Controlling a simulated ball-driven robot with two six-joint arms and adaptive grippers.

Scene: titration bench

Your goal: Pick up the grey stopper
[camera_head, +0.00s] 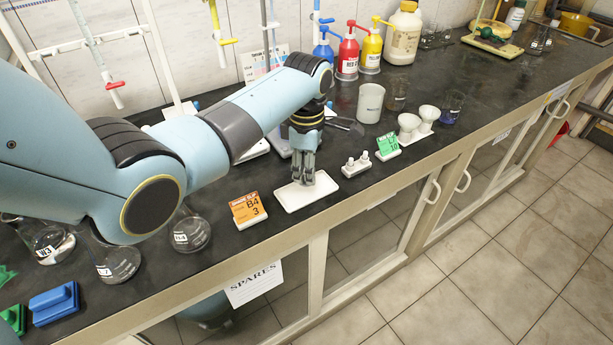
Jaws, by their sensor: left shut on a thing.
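My left gripper (303,178) reaches down over a shallow white tray (322,190) near the bench's front edge. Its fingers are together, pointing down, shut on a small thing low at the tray. This is most likely the grey stopper, but the fingers hide it almost wholly and its colour cannot be made out. I cannot tell whether it still touches the tray. My right gripper is not in view.
Right of the tray stand a small white rack (355,165) with white pieces and a green card (388,146). An orange card (248,209) stands to the left, near labelled flasks (191,235). Wash bottles (348,56) and a white beaker (370,103) are behind.

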